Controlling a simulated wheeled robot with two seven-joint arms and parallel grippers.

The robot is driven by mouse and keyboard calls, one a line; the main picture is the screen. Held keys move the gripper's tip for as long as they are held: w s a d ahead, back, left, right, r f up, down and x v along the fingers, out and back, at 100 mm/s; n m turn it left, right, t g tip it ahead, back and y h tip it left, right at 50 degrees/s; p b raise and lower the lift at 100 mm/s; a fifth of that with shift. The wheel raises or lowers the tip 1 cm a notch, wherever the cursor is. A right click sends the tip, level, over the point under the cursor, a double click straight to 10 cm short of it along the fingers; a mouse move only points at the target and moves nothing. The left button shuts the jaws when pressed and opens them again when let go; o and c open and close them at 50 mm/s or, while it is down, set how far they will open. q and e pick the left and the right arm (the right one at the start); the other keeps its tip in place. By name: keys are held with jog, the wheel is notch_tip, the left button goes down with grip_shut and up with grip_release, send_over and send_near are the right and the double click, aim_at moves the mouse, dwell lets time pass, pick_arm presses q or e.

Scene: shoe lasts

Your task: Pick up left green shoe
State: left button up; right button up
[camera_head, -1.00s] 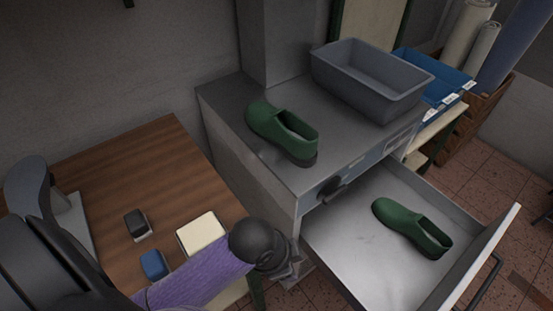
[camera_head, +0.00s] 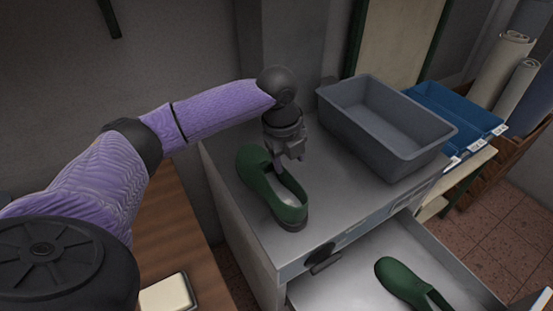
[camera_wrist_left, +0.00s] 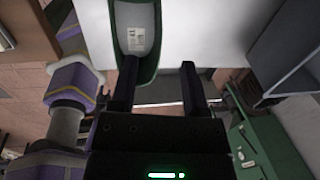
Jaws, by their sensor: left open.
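A green shoe (camera_head: 250,172) stands on the grey cabinet top. A second green shoe (camera_head: 404,281) lies in the open drawer below. My left gripper (camera_head: 291,158) is over the cabinet top, close to the opening of the upper shoe. In the left wrist view the open left gripper (camera_wrist_left: 158,64) has one finger overlapping the open shoe (camera_wrist_left: 153,62) and the other outside it. The shoe's side rim shows between the fingers; I cannot tell whether they touch it. My right gripper is not in view.
A grey bin (camera_head: 395,137) stands on the cabinet top (camera_head: 245,222), right of the shoe. Blue trays (camera_head: 440,112) are further right. The drawer (camera_head: 345,293) is pulled out in front. A wooden table (camera_head: 172,228) is at the left.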

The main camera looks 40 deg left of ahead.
aim_at(288, 181)
pick_arm(q)
jog(key=f, duration=0.2)
jog(key=f+b, duration=0.1)
jog(key=f, duration=0.2)
jog(key=f+b, duration=0.1)
jog(key=f, duration=0.1)
jog(key=shift+w+f, duration=0.3)
jog(key=shift+f, duration=0.35)
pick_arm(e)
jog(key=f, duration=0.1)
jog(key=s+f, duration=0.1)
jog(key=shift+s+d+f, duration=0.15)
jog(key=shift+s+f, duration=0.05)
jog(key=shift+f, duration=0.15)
pick_arm(q)
grip_shut()
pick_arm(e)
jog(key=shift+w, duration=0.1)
